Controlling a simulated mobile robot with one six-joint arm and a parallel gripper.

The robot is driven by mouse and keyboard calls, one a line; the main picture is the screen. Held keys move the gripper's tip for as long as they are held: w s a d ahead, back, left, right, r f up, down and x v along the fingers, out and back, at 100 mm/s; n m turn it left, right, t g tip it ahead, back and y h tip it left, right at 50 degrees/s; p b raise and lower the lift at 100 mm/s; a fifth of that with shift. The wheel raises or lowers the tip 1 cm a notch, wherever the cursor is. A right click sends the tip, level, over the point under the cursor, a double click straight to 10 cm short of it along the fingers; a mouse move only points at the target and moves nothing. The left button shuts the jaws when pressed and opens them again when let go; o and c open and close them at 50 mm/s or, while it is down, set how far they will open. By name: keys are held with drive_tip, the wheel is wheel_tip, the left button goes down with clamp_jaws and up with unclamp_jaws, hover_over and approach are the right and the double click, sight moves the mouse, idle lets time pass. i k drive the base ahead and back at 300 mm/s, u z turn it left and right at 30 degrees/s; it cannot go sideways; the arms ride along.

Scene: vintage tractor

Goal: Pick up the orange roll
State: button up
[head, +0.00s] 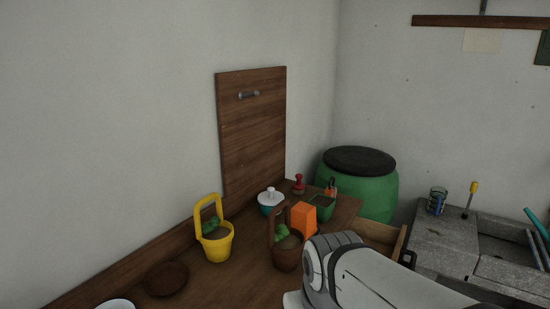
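An orange thing (304,217) with a boxy outline stands on the wooden table, near its far right end. It is the largest orange thing in view; I cannot tell for certain that it is a roll. My white and grey arm reaches in from the bottom right, in front of the table, and hides part of the tabletop. My gripper is not in view.
Around the orange thing stand a brown basket (287,254), a teal pot with white lid (271,206), a green container (320,210) and a red-handled stamp-like item (298,187). A yellow basket (217,247) and brown dish (165,280) are left. A green barrel (368,196) stands behind.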

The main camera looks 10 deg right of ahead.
sight(331, 191)
drive_tip(key=z, duration=0.4)
drive_tip(key=k, duration=1.25)
drive_tip(key=z, duration=1.15)
drive_tip(key=i, duration=2.6)
drive_tip(key=u, duration=0.6)
drive_tip(key=k, duration=0.65)
drive_tip(key=u, duration=0.35)
drive_tip(key=i, duration=0.65)
drive_tip(key=z, duration=0.1)
